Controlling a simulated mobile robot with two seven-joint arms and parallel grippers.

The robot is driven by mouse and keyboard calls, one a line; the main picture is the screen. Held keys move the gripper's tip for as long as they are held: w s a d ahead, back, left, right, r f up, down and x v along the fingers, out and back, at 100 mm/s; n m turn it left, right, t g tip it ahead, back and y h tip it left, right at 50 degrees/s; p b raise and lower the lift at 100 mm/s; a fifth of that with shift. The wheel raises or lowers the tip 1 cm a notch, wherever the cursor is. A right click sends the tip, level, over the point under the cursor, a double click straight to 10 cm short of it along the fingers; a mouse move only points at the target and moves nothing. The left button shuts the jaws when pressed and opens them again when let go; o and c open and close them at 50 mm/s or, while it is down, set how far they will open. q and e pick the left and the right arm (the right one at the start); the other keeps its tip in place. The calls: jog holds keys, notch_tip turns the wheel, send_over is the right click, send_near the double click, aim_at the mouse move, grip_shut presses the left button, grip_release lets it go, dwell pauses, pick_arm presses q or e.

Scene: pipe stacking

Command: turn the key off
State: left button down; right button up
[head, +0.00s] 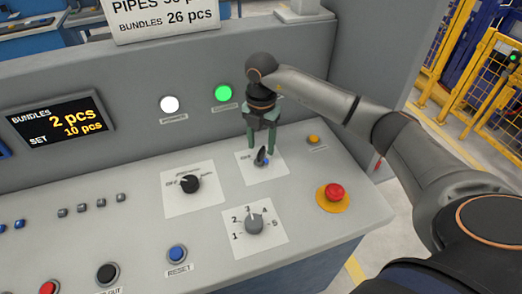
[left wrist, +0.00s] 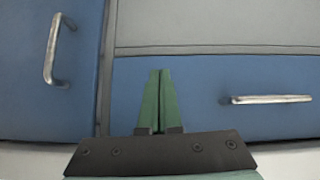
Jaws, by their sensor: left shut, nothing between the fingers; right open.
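A key switch (head: 261,157) sits on a white plate on the sloped control panel in the head view. Its dark key stands up from the plate. My right gripper (head: 262,150) points down over it, its two green fingers apart, one on each side of the key. I cannot tell whether a finger touches the key. My left gripper (left wrist: 159,130) shows in the left wrist view, its green fingers together and empty, in front of blue cabinet fronts. The green lamp (head: 223,94) above the panel is lit.
Around the key are a black selector knob (head: 189,183), a grey numbered dial (head: 254,223), a red emergency button (head: 334,192), a small orange button (head: 313,139) and a blue reset button (head: 177,254). A white lamp (head: 170,104) and a counter display (head: 61,119) are on the upright face.

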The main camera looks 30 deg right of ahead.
aim_at(261, 149)
jog(key=shift+f+b, duration=1.1)
jog(key=shift+f, duration=0.95)
jog(key=shift+r, duration=0.1)
jog(key=shift+c, duration=0.2)
grip_shut()
